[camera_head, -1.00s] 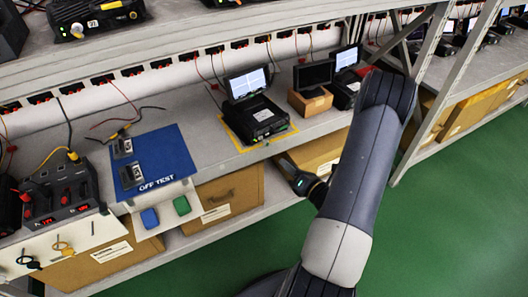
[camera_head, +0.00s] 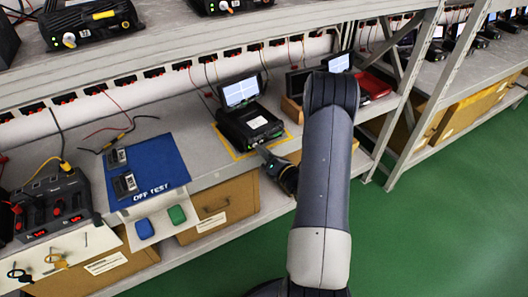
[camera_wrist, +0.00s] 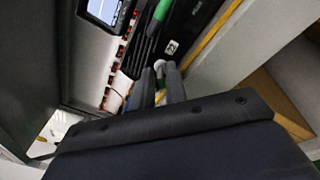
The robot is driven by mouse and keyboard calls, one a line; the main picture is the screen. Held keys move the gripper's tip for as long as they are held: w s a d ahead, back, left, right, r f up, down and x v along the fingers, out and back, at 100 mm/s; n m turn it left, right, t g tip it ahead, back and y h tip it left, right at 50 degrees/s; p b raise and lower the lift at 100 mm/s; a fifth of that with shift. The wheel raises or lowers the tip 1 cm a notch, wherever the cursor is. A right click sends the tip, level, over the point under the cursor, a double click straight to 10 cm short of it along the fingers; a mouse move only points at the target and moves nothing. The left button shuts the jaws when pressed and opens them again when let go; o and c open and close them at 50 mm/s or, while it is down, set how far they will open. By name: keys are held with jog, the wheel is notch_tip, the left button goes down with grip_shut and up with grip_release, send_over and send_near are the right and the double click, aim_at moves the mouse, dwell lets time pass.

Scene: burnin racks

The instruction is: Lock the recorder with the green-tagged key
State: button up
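The recorder (camera_head: 250,122) is a black box with a lit screen (camera_head: 241,91), standing on a yellow-outlined spot on the shelf. My gripper (camera_head: 264,153) is at its front lower edge, touching or very close. In the wrist view the two fingers (camera_wrist: 162,78) are close together, with a narrow gap and a pale round piece (camera_wrist: 160,66) at the tips. A green elongated part (camera_wrist: 160,14) shows beyond them on the recorder's front. A bit of green and yellow shows in the gap. I cannot make out a green-tagged key or whether one is held.
A blue OFF TEST mat (camera_head: 150,172) holds two small devices. A black key (camera_head: 20,275) and a yellow key (camera_head: 56,260) hang at lower left. A red tray (camera_head: 373,86) lies right of the recorder.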

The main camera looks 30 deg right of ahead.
jog(key=shift+c, duration=0.5)
grip_shut()
jog(key=shift+f+b, duration=0.1)
jog(key=shift+b, duration=0.2)
jog(key=n+b, duration=0.5)
jog(key=b, duration=0.1)
jog(key=n+b, duration=0.5)
jog(key=b, duration=0.1)
jog(key=n+b, duration=0.6)
jog(key=shift+a+f, duration=0.1)
jog(key=shift+a, duration=0.2)
jog(key=shift+n, duration=0.3)
